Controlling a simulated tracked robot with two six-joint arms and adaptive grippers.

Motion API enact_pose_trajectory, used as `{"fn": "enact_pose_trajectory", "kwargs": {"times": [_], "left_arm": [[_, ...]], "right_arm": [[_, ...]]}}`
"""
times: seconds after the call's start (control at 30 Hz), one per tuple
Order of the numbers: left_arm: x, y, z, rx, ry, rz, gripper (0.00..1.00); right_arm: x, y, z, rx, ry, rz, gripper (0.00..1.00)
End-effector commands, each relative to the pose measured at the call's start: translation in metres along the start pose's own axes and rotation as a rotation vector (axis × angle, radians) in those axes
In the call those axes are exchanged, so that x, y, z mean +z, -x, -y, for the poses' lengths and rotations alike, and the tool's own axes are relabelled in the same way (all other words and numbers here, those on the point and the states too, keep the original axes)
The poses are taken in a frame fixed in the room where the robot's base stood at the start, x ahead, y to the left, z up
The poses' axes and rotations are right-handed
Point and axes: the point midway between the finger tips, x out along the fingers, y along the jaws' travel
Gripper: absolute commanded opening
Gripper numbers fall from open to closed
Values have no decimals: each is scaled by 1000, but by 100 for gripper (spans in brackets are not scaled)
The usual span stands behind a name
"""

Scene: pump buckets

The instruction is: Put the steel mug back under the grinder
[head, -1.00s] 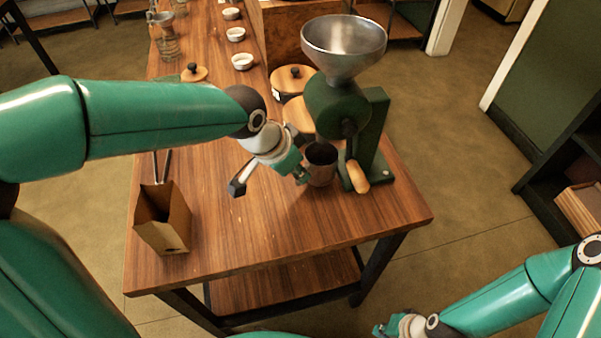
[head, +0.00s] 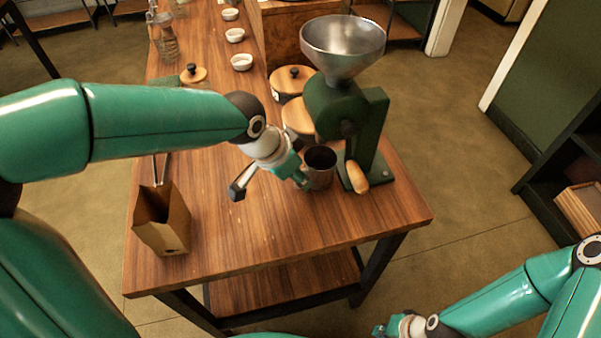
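The steel mug (head: 321,170) stands upright on the wooden table, just left of and in front of the green grinder (head: 338,108) with its steel hopper. My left gripper (head: 304,181) is at the mug's left side, its fingertips at the mug's wall. The fingers are small and partly hidden by the wrist and mug, so I cannot tell whether they are closed on it. My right gripper (head: 380,329) is low at the bottom edge, away from the table, and its fingers are mostly cut off or too small to read.
The grinder's wooden crank handle (head: 356,177) hangs right of the mug. An open paper bag (head: 163,222) stands at the table's left front. Wooden-lidded canisters (head: 291,80) are behind the grinder, and white bowls (head: 242,62) line the back. The front of the table (head: 270,235) is clear.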

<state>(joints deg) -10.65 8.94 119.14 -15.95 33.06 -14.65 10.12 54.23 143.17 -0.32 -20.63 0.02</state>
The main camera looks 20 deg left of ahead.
Motion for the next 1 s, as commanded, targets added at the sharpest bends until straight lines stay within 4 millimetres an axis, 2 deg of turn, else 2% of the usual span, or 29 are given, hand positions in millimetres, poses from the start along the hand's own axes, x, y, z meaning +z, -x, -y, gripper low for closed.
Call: {"fn": "enact_pose_trajectory", "kwargs": {"times": [0.17, 0.4, 0.6, 0.8, 1.0], "left_arm": [[-2, 24, 0, -2, 1, -6, 34], [-2, 73, 0, -2, 1, -7, 34], [-2, 106, 0, -2, -1, -5, 34], [-1, 119, 0, 0, -1, -2, 34], [-1, 120, 0, 1, -2, -1, 34]], "right_arm": [[0, 3, 1, 0, 0, 0, 0], [0, 8, 3, 0, 0, 0, 0], [0, 11, 4, 0, 0, 0, 0], [0, 12, 4, 0, 0, 0, 0], [0, 12, 4, 0, 0, 0, 0]]}}
